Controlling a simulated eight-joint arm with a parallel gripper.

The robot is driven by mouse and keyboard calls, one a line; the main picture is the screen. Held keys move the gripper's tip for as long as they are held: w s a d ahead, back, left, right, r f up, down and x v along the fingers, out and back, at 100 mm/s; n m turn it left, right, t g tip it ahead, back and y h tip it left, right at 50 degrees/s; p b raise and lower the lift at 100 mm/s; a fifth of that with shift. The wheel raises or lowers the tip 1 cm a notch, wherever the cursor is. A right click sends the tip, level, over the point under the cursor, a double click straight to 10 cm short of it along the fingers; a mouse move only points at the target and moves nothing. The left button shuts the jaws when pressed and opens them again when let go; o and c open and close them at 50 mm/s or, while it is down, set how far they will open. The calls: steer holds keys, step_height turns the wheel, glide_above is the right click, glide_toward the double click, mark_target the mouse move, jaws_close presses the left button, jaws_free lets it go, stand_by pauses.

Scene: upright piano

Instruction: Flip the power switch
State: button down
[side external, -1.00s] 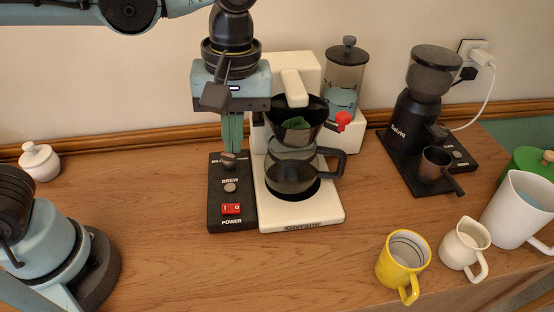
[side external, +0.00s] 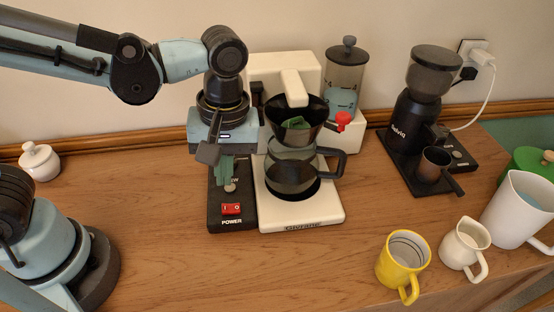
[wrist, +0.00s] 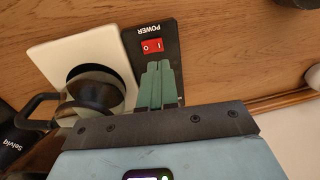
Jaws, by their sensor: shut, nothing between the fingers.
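The red power switch (side external: 231,209) sits at the front end of the black control panel (side external: 217,214) on the left side of the coffee maker (side external: 330,209), above the word POWER. It also shows in the wrist view (wrist: 152,46), just beyond my fingertips. My gripper (side external: 222,183) is shut and empty, with its green fingers pointing down over the panel near the BREW knob (side external: 230,187). In the wrist view the closed fingers (wrist: 156,66) lie over the panel, close to the switch. I cannot tell whether they touch the panel. The rear knob is hidden behind my gripper.
A glass carafe (side external: 291,176) and filter holder stand on the coffee maker, right of the panel. A yellow mug (side external: 403,262), a cream jug (side external: 465,247) and a grinder (side external: 405,125) stand farther right. The wooden counter (side external: 160,220) left of the panel is clear.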

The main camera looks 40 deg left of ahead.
mark_target(226, 208)
steer(key=shift+s+a+f, duration=0.1)
steer(key=shift+f, duration=1.05)
steer(key=shift+s+a+f, duration=0.1)
steer(key=shift+a+f, duration=0.05)
steer(key=shift+f, duration=1)
steer(key=shift+s+a+f, duration=0.1)
steer(key=shift+f, duration=1.05)
steer(key=shift+f, duration=0.2)
steer(key=shift+d, duration=0.1)
steer(key=shift+w+d+r, duration=0.2)
steer(key=shift+w+d, duration=0.25)
steer(key=shift+w, duration=0.1)
step_height(226, 208, up, 14)
steer(key=w+d, duration=0.1)
